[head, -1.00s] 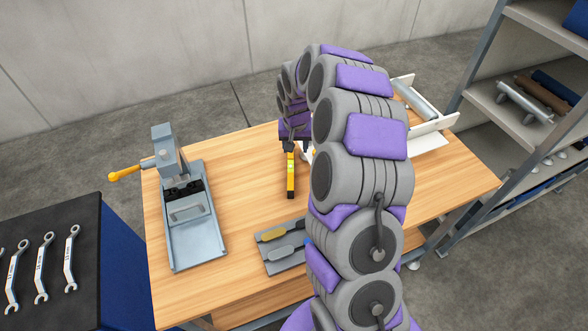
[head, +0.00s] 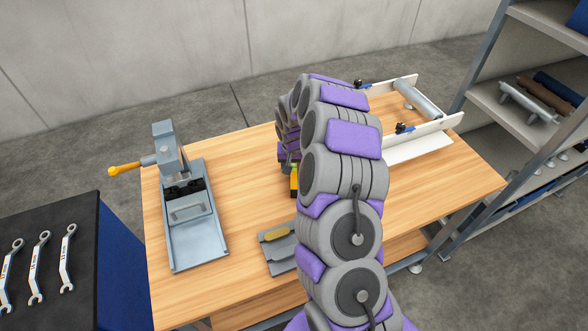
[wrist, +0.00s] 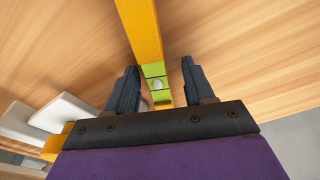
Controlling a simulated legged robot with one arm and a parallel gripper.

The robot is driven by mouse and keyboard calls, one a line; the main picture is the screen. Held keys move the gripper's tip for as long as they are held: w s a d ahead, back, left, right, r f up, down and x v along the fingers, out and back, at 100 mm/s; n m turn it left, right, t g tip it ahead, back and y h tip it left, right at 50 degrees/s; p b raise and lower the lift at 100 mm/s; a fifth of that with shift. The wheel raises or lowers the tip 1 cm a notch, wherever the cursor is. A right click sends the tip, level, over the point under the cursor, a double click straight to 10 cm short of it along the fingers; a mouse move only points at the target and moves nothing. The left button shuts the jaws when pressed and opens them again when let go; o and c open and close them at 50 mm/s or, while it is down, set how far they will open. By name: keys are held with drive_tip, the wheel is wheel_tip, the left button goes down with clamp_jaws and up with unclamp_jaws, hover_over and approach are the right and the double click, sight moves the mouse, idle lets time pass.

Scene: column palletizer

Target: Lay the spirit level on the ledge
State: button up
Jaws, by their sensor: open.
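The spirit level is a yellow bar with a green vial section. In the head view the spirit level (head: 294,182) shows only in part beside my arm, over the middle of the table. In the wrist view it (wrist: 146,32) runs from the top edge down between the fingers of my gripper (wrist: 158,80). My gripper is open, with one finger on each side of the green part and visible gaps. A white fixture (head: 420,151) at the back right has a flat lip along its front; I cannot tell whether this is the ledge.
A grey vise-like press (head: 197,235) with an orange handle stands at the table's left. A grey tray (head: 278,262) with a yellow-handled tool lies near the front, partly behind my arm. A shelf rack (head: 520,110) is at the right. Table wood (head: 240,180) between press and level is clear.

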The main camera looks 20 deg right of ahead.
sight(295, 165)
drive_tip(key=shift+a+r, duration=0.1)
drive_tip(key=shift+a, duration=0.25)
drive_tip(key=shift+c, duration=0.7)
drive_tip(key=shift+d, duration=0.75)
drive_tip(key=c, duration=0.6)
clamp_jaws()
drive_tip(key=shift+a, duration=0.55)
drive_tip(key=r, duration=0.2)
drive_tip(key=r+p, duration=0.1)
drive_tip(key=d+r, duration=0.1)
drive_tip(key=r, duration=0.1)
drive_tip(key=shift+r, duration=0.3)
drive_tip(key=s+a+r+n, duration=0.2)
drive_tip(key=s+a+r, duration=0.1)
drive_tip(key=a, duration=0.3)
drive_tip(key=s+a+r+n+p, duration=0.1)
drive_tip(key=s+a+r+n, duration=0.1)
drive_tip(key=s+a+r, duration=0.2)
drive_tip(key=a+r, duration=0.1)
drive_tip(key=a, duration=0.1)
drive_tip(key=shift+s+a+y, duration=0.15)
drive_tip(key=shift+a+y, duration=0.15)
drive_tip(key=shift+a, duration=0.1)
